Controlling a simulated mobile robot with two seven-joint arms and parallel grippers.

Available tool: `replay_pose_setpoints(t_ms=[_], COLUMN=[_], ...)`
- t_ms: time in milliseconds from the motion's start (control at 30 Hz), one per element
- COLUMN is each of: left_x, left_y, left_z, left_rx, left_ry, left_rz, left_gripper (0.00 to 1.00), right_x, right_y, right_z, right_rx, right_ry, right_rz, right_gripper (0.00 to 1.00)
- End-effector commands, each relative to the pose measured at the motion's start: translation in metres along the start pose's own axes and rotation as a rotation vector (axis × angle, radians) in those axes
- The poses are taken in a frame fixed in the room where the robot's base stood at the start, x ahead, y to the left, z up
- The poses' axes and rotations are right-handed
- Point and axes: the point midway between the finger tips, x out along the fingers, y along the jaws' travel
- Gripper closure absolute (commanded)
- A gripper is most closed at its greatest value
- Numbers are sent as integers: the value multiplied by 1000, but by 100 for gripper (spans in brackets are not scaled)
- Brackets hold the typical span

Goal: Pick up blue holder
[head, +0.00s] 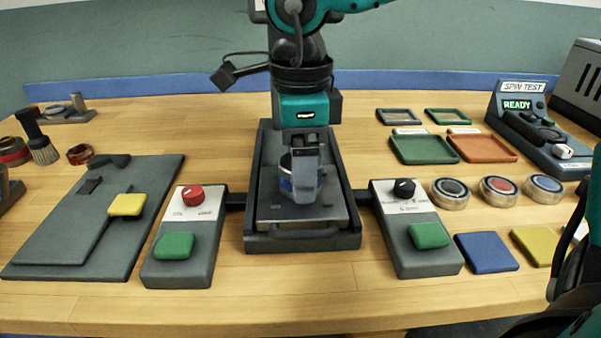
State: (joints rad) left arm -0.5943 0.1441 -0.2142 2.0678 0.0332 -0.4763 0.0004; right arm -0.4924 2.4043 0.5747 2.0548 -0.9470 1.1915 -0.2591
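The blue holder (287,185) appears as a small dark-blue and grey piece on the grey bed of the central machine (303,241). Its upper part is hidden by my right gripper (304,165), which points down over it from the top of the view. The grey fingers overlap the holder in the picture. I cannot tell whether they touch it or how far they are apart. My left gripper is not in view.
Control boxes with a red knob (192,195) and a black knob (404,188) flank the machine. A grey plate (66,235) with a yellow pad lies left. Trays (422,149), round containers (499,192) and a spin-test unit (545,130) stand right. The table front is clear.

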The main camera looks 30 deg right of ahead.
Motion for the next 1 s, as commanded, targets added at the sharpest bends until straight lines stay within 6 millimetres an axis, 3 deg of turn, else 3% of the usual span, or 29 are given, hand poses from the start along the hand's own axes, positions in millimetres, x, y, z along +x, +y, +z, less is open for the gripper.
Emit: replay_pose_setpoints(t_ms=[67, 800, 1000], left_x=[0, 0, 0], left_y=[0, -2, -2], left_z=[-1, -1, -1], left_rx=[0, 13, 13], left_ry=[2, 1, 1], left_rz=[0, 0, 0], left_gripper=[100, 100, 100], right_x=[0, 0, -2], right_y=[0, 0, 0], right_z=[0, 0, 1], right_rx=[0, 0, 0], right_ry=[0, 0, -2], right_rz=[0, -1, -3], right_gripper=[29, 99, 100])
